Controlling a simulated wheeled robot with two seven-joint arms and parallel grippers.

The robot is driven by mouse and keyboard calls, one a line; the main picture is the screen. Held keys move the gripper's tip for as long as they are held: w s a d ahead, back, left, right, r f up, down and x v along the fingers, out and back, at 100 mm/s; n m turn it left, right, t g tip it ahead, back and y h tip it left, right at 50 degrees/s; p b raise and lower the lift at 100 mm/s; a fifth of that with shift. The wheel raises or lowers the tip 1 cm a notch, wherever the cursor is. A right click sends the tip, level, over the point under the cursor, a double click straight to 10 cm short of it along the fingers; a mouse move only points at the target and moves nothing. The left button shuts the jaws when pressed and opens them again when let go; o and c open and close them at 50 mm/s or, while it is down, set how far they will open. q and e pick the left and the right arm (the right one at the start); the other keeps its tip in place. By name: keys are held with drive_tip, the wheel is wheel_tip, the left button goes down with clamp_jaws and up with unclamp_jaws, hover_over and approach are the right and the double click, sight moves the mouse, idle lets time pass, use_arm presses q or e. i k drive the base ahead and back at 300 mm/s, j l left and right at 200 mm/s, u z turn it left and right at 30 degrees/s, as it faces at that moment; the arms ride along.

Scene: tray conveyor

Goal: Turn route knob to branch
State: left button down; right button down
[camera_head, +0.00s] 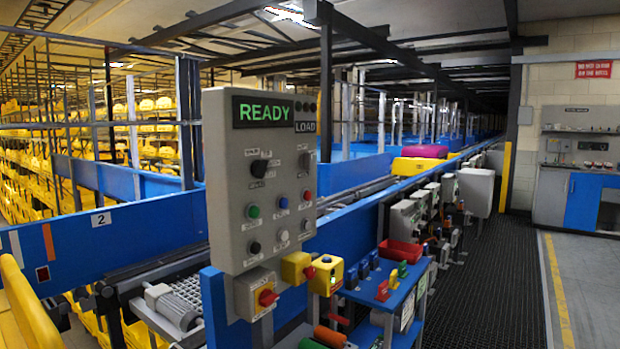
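A grey control panel (226,150) stands in the middle left, with a screen (262,111) reading READY and a LOAD sign (305,127). A black rotary knob (260,168) sits at the upper part of its face, with small labels around it too small to read. A second dark knob (304,161) sits to its right. I cannot tell from the labels which is the route knob or which way either points. Below are green (253,211), blue (283,202), red (307,195), black (255,247) and white (283,235) buttons. Neither gripper is in view.
A red rotary switch (267,297) and yellow boxes (327,276) jut out below the panel. A small blue cart (383,310) with a red bin (400,252) stands to the right. The conveyor runs behind, carrying a magenta item (425,151). Dark floor matting (495,275) is clear.

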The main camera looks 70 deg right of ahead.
sight(258, 168)
drive_tip(key=z, duration=2.05)
